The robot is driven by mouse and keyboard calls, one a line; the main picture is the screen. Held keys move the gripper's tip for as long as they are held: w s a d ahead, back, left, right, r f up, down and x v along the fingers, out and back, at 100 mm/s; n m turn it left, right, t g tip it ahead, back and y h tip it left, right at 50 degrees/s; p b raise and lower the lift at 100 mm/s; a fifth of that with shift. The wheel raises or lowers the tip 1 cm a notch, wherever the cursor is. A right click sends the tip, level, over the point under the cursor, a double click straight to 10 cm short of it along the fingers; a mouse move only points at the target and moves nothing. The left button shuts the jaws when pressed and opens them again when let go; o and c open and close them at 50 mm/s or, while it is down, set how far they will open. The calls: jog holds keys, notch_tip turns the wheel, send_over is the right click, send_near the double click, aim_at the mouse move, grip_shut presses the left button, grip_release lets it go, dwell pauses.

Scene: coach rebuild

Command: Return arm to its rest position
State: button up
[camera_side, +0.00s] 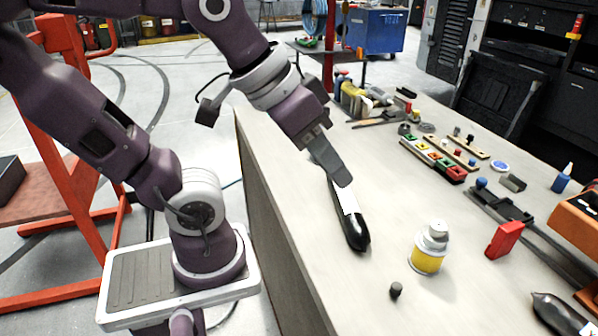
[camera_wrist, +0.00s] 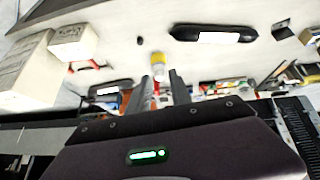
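My gripper (camera_side: 341,178) is above the grey bench in the side view, its fingers pointing down and to the right. In the side view it overlaps the far end of a long black object (camera_side: 358,233) with a white label. In the wrist view the two fingers (camera_wrist: 167,82) stand apart with a gap between them and nothing held. The wrist view shows a black object with a white label (camera_wrist: 213,35) well off from the fingers. The exact height of the fingers above the bench is hard to tell. My arm is bent out over the bench.
A yellow can with a white top (camera_side: 428,254), a small dark cylinder (camera_side: 396,290) and a red block (camera_side: 504,240) stand on the bench (camera_side: 330,270). A tray of coloured parts (camera_side: 433,159) lies farther back. A red frame (camera_side: 95,215) stands left of my arm.

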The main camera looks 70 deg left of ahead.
jog(key=shift+g+y, duration=0.4)
jog(key=shift+g, duration=0.1)
jog(key=s, duration=0.1)
jog(key=s+a+f, duration=0.1)
jog(key=s+f, duration=0.1)
jog(key=s, duration=0.1)
jog(key=shift+a, duration=0.4)
